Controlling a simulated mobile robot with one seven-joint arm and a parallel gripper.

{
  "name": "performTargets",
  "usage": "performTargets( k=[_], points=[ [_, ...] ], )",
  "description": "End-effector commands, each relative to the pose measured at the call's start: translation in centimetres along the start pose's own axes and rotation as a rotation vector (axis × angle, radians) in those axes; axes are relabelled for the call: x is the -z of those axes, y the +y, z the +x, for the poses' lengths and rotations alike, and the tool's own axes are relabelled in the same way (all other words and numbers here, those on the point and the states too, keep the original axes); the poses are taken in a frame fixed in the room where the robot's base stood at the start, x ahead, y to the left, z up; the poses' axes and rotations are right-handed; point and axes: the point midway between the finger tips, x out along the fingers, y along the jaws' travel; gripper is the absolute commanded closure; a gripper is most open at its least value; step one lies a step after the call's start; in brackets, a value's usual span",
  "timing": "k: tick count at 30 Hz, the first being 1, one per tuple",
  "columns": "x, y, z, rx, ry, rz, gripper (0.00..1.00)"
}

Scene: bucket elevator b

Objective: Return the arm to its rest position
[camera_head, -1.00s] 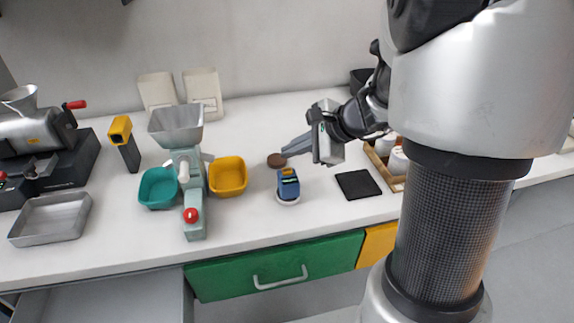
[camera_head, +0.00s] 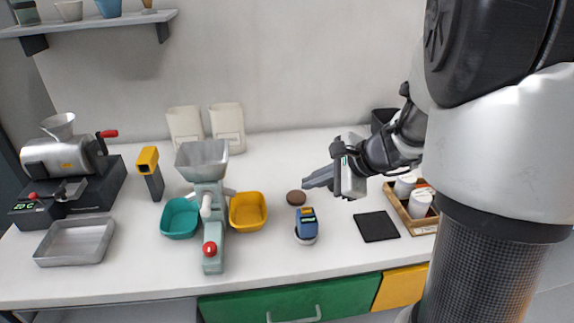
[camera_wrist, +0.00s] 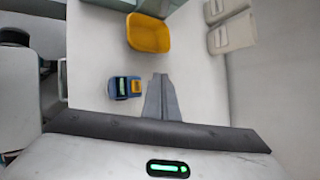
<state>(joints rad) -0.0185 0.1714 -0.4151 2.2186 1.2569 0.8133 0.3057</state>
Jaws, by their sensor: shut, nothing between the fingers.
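My gripper (camera_head: 307,184) is in the air above the counter, with its fingers pointing left in the head view. Its fingers are together and nothing is held between them. They also show in the wrist view (camera_wrist: 160,80). A small blue device (camera_head: 306,224) on a pale round base stands in front of the fingertips, apart from them. A brown round disc (camera_head: 296,197) lies on the counter just left of the fingertips. My arm reaches in from the right and hides part of the back right of the counter.
A green machine with a hopper (camera_head: 203,160) stands between a teal bin (camera_head: 180,218) and a yellow bin (camera_head: 247,210). A black mat (camera_head: 376,226) and a wooden tray (camera_head: 424,228) with jars are at right. A grey tray (camera_head: 75,242) and grinder (camera_head: 62,157) are at left. A shelf (camera_head: 90,24) hangs above.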

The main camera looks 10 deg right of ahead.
Motion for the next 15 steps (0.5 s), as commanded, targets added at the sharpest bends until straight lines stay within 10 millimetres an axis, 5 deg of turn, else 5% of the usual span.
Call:
performTargets(
  k=[5,12,15],
  points=[
    [-2.6,0.2,-1.9,-0.024,-0.018,-0.102,1.00],
    [-12.1,4.6,-11.5,-0.180,-0.026,-0.753,1.00],
    [-13.8,6.8,-15.8,-0.262,0.034,-1.072,1.00]
  ],
)
